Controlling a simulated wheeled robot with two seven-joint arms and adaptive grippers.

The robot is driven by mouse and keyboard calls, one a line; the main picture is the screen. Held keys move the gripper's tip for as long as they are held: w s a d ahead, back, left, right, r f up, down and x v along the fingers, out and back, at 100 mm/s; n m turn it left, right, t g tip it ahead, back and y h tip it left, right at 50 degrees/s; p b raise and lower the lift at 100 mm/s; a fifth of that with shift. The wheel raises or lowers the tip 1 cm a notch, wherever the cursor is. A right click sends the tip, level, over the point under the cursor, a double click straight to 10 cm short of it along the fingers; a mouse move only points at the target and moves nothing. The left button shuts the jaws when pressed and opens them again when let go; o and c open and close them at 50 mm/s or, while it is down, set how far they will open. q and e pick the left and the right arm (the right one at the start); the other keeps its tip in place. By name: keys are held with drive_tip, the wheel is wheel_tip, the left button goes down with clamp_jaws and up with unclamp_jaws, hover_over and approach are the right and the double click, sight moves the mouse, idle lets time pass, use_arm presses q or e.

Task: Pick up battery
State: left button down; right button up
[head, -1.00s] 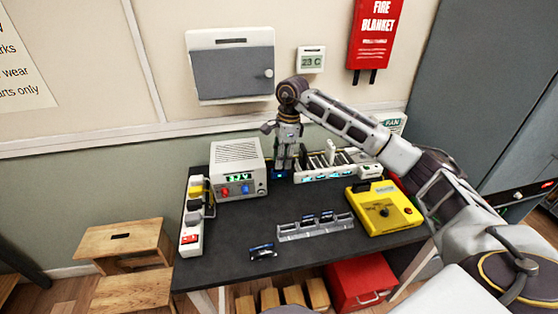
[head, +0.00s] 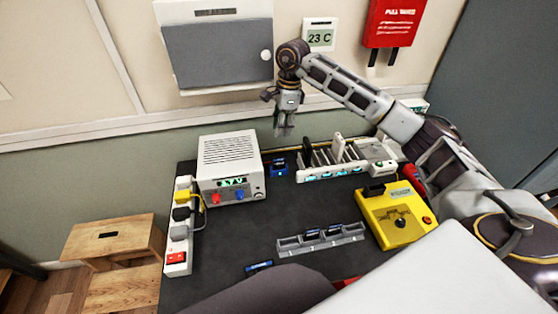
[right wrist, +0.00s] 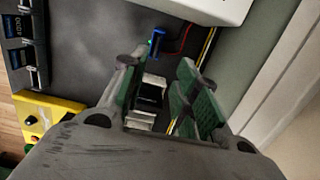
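A blue and black battery (head: 259,266) lies on the front of the dark table, close above my own arm parts. My left gripper is not in view.
The white power supply (head: 231,170) and power strip (head: 179,240) stand on the left. A white slotted rack (head: 345,172) is at the back right, and a yellow tester (head: 395,212) at the right. The middle of the table (head: 225,235) is clear.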

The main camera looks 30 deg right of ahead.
drive_tip(key=shift+r, duration=0.15)
wheel_tip(320, 180, down, 9)
drive_tip(key=shift+a+r, duration=0.15)
drive_tip(key=shift+a, duration=0.3)
idle(0.4)
idle(0.3)
